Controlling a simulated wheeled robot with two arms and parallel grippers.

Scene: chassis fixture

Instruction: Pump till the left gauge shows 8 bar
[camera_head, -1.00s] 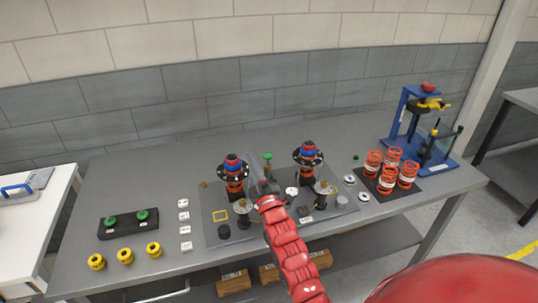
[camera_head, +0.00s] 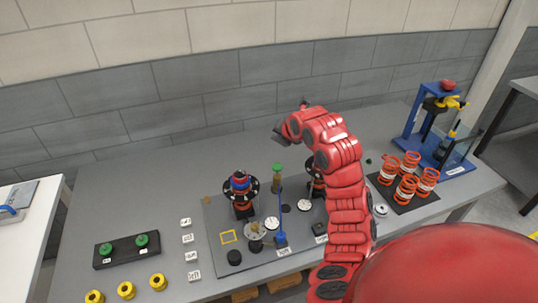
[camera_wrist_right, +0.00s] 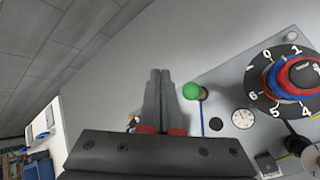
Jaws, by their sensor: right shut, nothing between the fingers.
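In the head view, a green knob (camera_head: 277,167) tops a short brownish post on the grey plate (camera_head: 215,215). A blue lever (camera_head: 281,237) lies in front of it. Two small white gauges, left (camera_head: 271,223) and right (camera_head: 304,205), sit near the post; their readings are too small to read. My right gripper (camera_head: 279,136) is above and behind the knob, apart from it. In the right wrist view its fingers (camera_wrist_right: 158,75) are shut and empty, beside the green knob (camera_wrist_right: 191,91). One white gauge (camera_wrist_right: 243,118) shows there. My left gripper is out of view.
A black numbered dial with a blue and red stack (camera_head: 241,186) stands left; another is partly hidden behind my right arm. Orange springs (camera_head: 407,183) and a blue press (camera_head: 428,135) stand right. Yellow rings (camera_head: 126,290) and white labels (camera_head: 190,256) lie left.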

